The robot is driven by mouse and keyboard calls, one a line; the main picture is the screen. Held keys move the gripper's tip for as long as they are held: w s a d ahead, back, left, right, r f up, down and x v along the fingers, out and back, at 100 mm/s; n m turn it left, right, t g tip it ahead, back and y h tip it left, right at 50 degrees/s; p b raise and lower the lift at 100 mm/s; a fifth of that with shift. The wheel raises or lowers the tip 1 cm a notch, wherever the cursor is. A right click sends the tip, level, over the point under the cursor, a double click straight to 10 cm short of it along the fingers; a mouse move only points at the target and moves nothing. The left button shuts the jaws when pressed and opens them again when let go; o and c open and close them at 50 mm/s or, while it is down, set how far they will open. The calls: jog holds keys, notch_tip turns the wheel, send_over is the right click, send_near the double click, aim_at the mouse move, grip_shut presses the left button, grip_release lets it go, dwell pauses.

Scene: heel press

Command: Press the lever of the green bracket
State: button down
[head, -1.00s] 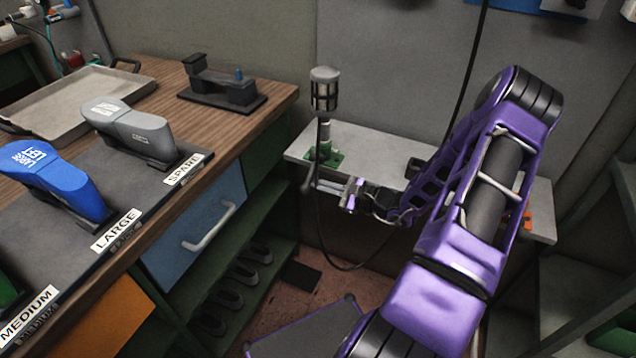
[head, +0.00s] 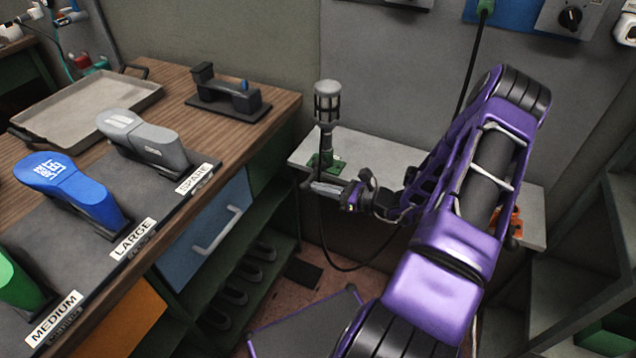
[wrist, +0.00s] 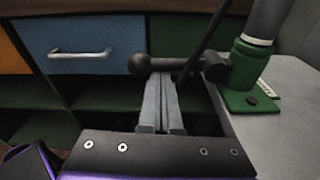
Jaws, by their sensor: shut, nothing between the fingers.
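The green bracket (head: 325,162) is at the left end of the light bench, with an upright post on it. In the wrist view the green bracket (wrist: 245,80) is at the upper right. Its dark lever (wrist: 180,64) sticks out leftward from a pivot and ends in a round ball knob (wrist: 138,65). My gripper (wrist: 168,78) is shut and empty, its fingertips just below the lever in the picture, between knob and pivot. I cannot tell whether they touch it. In the head view my gripper (head: 314,187) is in front of the bracket, at the bench's left end.
The light bench (head: 400,160) is largely clear along its back. An orange bracket (head: 514,222) is at its right end, partly behind my arm. A wooden workbench with a blue drawer (head: 205,232) stands to the left. A dark cable hangs below the light bench.

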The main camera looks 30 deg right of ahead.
jog(key=shift+r+m+p, duration=0.7)
jog(key=shift+r+p, duration=0.1)
jog(key=shift+r, duration=0.55)
